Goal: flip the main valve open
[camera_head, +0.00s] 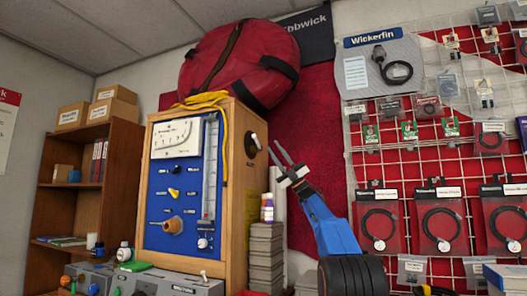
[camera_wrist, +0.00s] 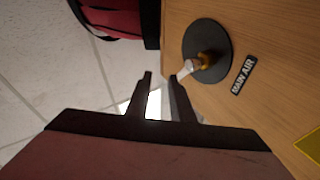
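The main valve (camera_head: 251,146) is a round black disc on the right side wall of the wooden test bench. In the wrist view its disc (camera_wrist: 213,62) carries a brass stem (camera_wrist: 205,60) and a short pale lever (camera_wrist: 186,70), beside a "MAIN AIR" label (camera_wrist: 243,75). My gripper (camera_head: 272,147) is just right of the valve. Its two fingers are apart with nothing between them. In the wrist view my gripper (camera_wrist: 161,77) has its right fingertip close to the lever's free end. I cannot tell whether they touch.
The wooden bench (camera_head: 237,200) has a blue gauge panel (camera_head: 187,205) on its front. A red bag (camera_head: 238,65) and yellow hose (camera_head: 205,100) rest on top. Grey stacked boxes (camera_head: 265,255) with bottles stand below my gripper. A wire rack (camera_head: 410,165) with packages hangs right.

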